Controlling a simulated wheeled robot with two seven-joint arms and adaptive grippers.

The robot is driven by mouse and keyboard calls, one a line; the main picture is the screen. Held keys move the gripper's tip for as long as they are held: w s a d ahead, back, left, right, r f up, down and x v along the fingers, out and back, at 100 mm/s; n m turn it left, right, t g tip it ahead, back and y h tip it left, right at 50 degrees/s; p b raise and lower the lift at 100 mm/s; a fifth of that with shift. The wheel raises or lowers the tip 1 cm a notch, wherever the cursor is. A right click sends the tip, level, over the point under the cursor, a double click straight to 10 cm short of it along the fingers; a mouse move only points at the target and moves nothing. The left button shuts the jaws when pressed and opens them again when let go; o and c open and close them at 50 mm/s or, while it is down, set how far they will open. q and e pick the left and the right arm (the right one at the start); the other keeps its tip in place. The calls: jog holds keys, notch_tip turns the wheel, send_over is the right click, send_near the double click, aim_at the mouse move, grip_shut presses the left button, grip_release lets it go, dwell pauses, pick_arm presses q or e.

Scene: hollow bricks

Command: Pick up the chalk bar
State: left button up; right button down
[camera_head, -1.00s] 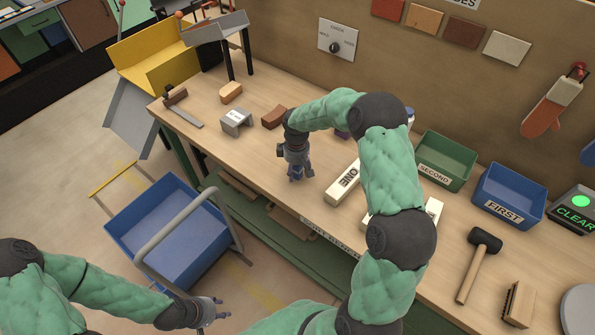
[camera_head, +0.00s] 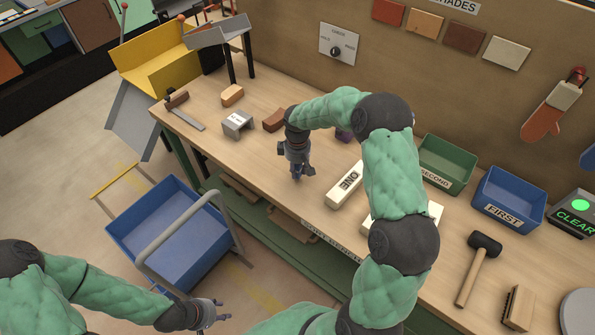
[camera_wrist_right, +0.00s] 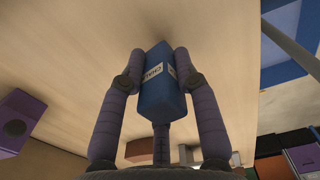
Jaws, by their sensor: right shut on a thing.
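My right gripper (camera_wrist_right: 158,78) is shut on a blue bar (camera_wrist_right: 158,95) with a white label whose lettering I cannot read surely. The fingers press on both sides of the bar. In the head view the right gripper (camera_head: 298,172) points down near the bench's front edge, and the bar is hardly visible there. I cannot tell whether the bar touches the bench top. My left gripper (camera_head: 222,311) is low in the head view, off the bench, open and empty.
A white bar marked ONE (camera_head: 345,186) lies right of the right gripper. A brown brick (camera_head: 275,119) and grey block (camera_head: 237,123) lie left. Green (camera_head: 446,181) and blue (camera_head: 503,216) bins stand right. A blue cart (camera_head: 150,259) stands in front of the bench (camera_head: 254,159).

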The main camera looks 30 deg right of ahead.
jog(key=s+a+r+p, duration=0.2)
jog(key=s+a+r, duration=0.3)
jog(key=s+r, duration=0.5)
jog(key=s, duration=0.3)
jog(key=shift+a+r, duration=0.15)
jog(key=shift+r, duration=0.15)
